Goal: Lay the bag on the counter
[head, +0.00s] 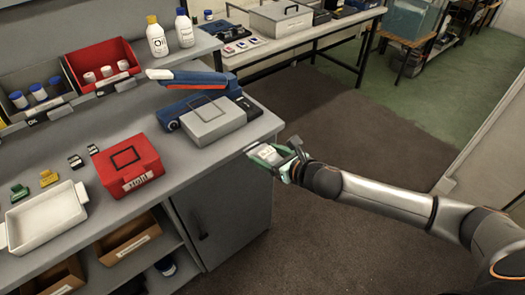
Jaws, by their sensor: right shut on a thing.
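My right gripper (284,165) is shut on a small white and green bag (267,154), just off the right front corner of the grey counter (215,165). The bag is partly covered by the fingers. I cannot tell whether it touches the counter's edge. My left gripper is not in view.
A grey case (213,121) and a blue and red device (190,79) stand near the counter's right end. A red box (127,166) labelled "Hold", a white tray (46,218) and several small clips lie further left. Red and black bins (103,66) and bottles (157,40) stand behind. Bare counter shows around the red box.

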